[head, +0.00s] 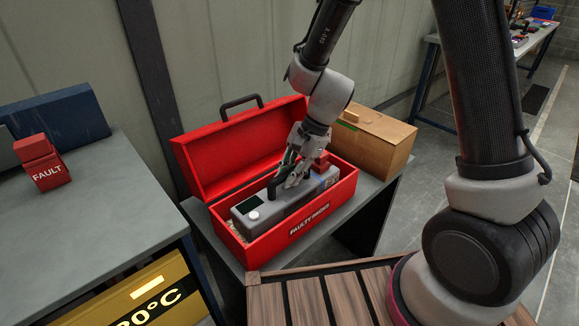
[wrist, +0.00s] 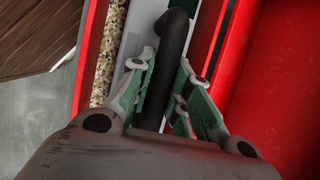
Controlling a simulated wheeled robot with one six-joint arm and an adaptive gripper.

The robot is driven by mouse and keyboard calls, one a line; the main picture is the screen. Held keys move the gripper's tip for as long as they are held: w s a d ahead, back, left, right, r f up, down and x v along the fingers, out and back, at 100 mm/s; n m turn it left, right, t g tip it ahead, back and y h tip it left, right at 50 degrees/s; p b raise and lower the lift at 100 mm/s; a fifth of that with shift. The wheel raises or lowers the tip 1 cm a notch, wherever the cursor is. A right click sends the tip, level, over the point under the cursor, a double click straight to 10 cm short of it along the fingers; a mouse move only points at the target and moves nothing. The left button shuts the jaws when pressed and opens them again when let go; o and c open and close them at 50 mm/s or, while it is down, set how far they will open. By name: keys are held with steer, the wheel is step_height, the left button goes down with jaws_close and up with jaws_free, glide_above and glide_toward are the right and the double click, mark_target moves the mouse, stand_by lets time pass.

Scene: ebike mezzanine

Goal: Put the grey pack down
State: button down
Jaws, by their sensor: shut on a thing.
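The grey pack (head: 250,219) lies lengthwise inside an open red toolbox (head: 256,253) labelled "FAULTY PACKS". It has a dark panel and a pale round button on its near end. My gripper (head: 286,172) is above the pack and shut on its black handle. In the wrist view the green-lined fingers (wrist: 160,97) are on both sides of the black handle (wrist: 172,55). Granular filling (wrist: 107,52) shows between the pack and the box wall. Whether the pack's underside rests on the filling is hidden.
The toolbox lid (head: 235,145) stands open at the back. A cardboard box (head: 375,140) is to its right on the same grey table. A red FAULT block (head: 43,166) and a dark blue case (head: 62,125) are on the left bench (head: 110,225). A wooden slatted surface (head: 315,300) is in front.

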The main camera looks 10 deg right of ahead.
stand_by(0.3)
steer(key=c, duration=1.8)
jaws_free()
steer(key=shift+f, duration=0.15)
steer(key=o, duration=0.5)
steer(key=shift+c, duration=0.2)
steer(key=v, duration=1.2)
steer(key=shift+r, duration=0.25)
steer(key=s+d+r+n+t+h, duration=0.2)
steer(key=s+d+r+n, duration=0.3)
steer(key=s+d, duration=0.4)
steer(key=s+d+r+n+t+h, duration=0.3)
steer(key=s+d+r+n, duration=0.2)
steer(key=d, duration=0.8)
steer(key=s+r, duration=0.3)
steer(key=shift+s+d+n, duration=0.25)
steer(key=shift+s+n, duration=0.1)
steer(key=shift+n, duration=0.05)
